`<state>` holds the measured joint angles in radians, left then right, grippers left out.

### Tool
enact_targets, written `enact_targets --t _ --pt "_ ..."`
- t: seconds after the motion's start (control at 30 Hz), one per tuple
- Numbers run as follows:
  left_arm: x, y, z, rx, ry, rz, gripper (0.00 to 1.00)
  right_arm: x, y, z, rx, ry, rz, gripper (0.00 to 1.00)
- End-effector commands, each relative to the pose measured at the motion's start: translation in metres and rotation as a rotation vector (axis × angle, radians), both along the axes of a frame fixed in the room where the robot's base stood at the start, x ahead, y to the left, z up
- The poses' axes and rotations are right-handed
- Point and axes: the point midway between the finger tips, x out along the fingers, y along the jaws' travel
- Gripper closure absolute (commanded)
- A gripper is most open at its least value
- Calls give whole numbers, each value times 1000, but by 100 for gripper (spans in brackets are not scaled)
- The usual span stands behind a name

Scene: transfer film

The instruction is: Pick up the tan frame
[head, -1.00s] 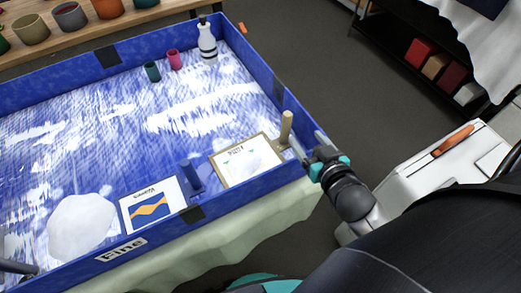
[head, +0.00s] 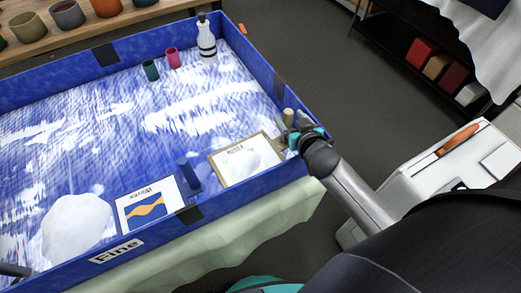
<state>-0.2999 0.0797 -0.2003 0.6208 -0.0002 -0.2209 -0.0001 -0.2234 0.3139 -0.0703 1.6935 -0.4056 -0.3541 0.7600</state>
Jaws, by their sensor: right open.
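The tan frame (head: 219,172) lies at the right front corner of the blue-walled tray, with a white printed sheet inside its thin tan border. A short tan upright handle (head: 289,115) stands at its right side. My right gripper (head: 288,129) is open at the handle, above the tray's right wall. Its fingers partly cover the handle, and I cannot tell whether they touch it. A dark slim part, perhaps of my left gripper (head: 16,270), shows at the lower left edge; its jaws cannot be made out.
The blue tray (head: 262,67) also holds a panel with a blue and orange picture (head: 146,205), a blue upright handle (head: 190,174), a white mound (head: 76,228), two small cups and a white bottle (head: 206,42). A white cart (head: 425,182) stands at right.

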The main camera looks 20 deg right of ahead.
Motion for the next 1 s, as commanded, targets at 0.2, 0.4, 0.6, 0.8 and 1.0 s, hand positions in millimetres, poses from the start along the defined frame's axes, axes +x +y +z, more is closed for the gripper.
enact_targets --t 0.2,0.4,0.6,0.8,1.0 --pt "0 0 -4 0 -1 0 37 15 -2 -7 0 1 1 29" --pt "0 0 -4 0 -1 0 37 15 -2 -6 1 1 1 29" --pt "0 0 -4 0 -1 0 37 15 -2 -6 1 1 1 48" --pt "0 0 -4 0 -1 1 37 15 -2 -6 1 1 1 70" --pt "0 0 -4 0 -1 1 37 15 -2 -6 1 1 1 93"
